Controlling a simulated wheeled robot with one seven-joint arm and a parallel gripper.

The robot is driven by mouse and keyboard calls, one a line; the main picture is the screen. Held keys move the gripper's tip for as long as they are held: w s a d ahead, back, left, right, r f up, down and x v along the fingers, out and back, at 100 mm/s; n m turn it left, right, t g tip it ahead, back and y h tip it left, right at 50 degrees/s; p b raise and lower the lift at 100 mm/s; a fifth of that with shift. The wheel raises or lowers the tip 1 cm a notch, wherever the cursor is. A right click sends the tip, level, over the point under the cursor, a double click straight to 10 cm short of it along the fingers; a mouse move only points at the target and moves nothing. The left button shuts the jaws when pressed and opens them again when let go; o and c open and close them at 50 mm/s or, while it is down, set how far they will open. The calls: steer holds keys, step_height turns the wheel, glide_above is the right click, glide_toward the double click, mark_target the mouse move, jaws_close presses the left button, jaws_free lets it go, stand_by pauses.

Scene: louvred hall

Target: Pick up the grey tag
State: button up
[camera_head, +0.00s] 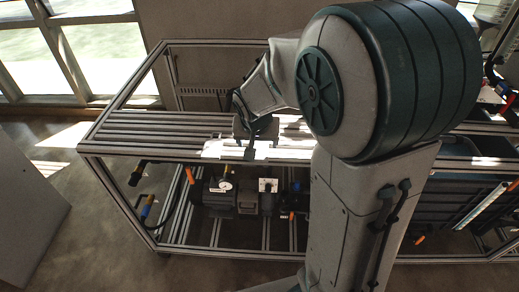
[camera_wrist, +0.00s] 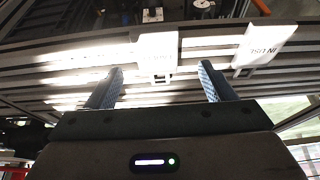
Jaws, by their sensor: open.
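My gripper (camera_head: 250,150) is over the slatted metal bench top in the head view, partly hidden by my arm. In the wrist view my gripper (camera_wrist: 161,66) has its two fingers spread wide with nothing held between them. A pale tag (camera_wrist: 158,45) with small lettering and a notched lower end is beyond the fingertips, near the middle of the gap. A second pale tag (camera_wrist: 264,44), lettered and tilted, is to the right, outside the right finger. Strong light makes both look near white, so I cannot tell which is the grey one.
The slatted bench top (camera_head: 150,130) has bare slats at its left. Under it are dark devices (camera_head: 245,203) and an orange handle (camera_head: 189,176). Sunlit patches wash out some slats.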

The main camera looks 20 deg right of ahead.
mark_target(259, 149)
steer(key=shift+d+x, duration=0.2)
steer(key=shift+x, duration=1.75)
steer(key=shift+s, duration=0.1)
steer(key=c, duration=1.1)
steer(key=shift+o, duration=0.2)
steer(key=shift+r, duration=0.15)
